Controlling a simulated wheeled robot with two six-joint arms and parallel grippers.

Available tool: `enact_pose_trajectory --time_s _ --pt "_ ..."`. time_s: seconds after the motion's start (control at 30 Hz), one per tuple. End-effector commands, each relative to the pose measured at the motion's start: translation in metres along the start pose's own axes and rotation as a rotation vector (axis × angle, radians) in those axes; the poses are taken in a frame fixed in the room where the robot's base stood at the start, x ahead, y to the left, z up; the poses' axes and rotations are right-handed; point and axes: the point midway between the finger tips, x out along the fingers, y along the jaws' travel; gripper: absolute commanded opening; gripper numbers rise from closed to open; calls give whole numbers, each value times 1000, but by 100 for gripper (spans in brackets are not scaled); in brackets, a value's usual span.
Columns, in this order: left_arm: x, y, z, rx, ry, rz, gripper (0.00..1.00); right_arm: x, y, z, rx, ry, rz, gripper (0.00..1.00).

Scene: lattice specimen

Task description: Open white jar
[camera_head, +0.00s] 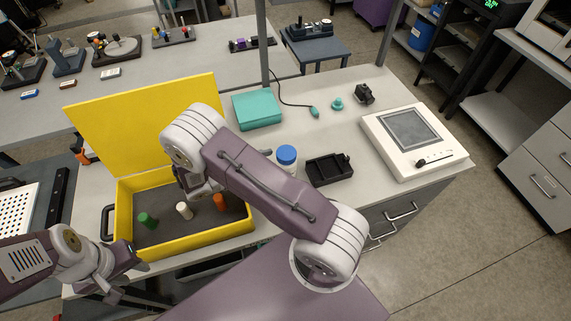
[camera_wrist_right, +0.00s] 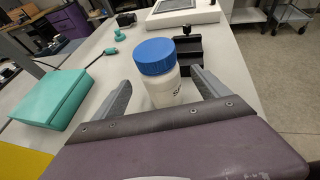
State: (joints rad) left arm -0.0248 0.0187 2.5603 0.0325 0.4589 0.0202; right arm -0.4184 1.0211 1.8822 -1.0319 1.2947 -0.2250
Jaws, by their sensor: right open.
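The white jar with a blue lid (camera_head: 287,155) stands upright on the grey table, its lower part partly hidden by my right arm. In the right wrist view the jar's blue lid (camera_wrist_right: 157,56) is on, and its white body (camera_wrist_right: 162,91) shows part of dark lettering. My right gripper (camera_wrist_right: 160,77) is open, with one finger on each side of the jar and gaps to both. In the head view my right forearm hides most of that gripper. My left gripper (camera_head: 122,270) is low at the left, by the yellow case's front corner; its jaw opening is unclear.
A black tray (camera_head: 330,169) stands just right of the jar. A teal box (camera_head: 258,110) lies behind it. The open yellow case (camera_head: 190,243) holds green, white and orange pieces. A white device (camera_head: 414,143) with a screen stands at the right.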

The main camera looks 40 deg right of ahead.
Motion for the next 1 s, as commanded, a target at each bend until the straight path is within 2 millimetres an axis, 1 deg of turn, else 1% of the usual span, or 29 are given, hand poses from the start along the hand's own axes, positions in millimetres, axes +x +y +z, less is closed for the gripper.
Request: enact_pose_trajectory --time_s 0.07,0.13,0.3,0.4,0.5,0.63,0.67,0.7,0.77,0.8,0.87,0.9,0.93,1.0 --pt "-1 0 0 0 0 0 36 3 0 0 1 1 1 85" --pt "-4 0 0 0 0 0 36 11 -1 1 -1 1 -3 85" --pt "-13 0 -2 0 0 0 36 43 -1 2 -1 0 -5 85" --pt "-14 0 -2 0 0 0 36 55 0 1 0 1 -1 85" --pt "-14 0 -2 0 0 0 36 58 0 0 0 2 0 85" --pt "-14 0 -2 0 0 0 36 58 0 -1 1 2 1 85" --pt "-14 0 -2 0 0 0 36 58 0 -1 1 2 1 82" --pt "-14 0 -2 0 0 0 36 58 0 -1 1 2 1 71" --pt "-14 0 -2 0 0 0 36 58 0 -1 1 2 1 54" --pt "-14 0 -2 0 0 0 36 58 0 -1 1 2 1 43" --pt "-14 0 -2 0 0 0 36 58 0 0 1 1 1 27" --pt "-14 0 -2 0 0 0 36 58 0 0 1 1 1 15" --pt "-14 0 -2 0 0 0 36 58 0 0 1 1 1 12" --pt "-14 0 -2 0 0 0 36 58 0 0 1 1 1 12"
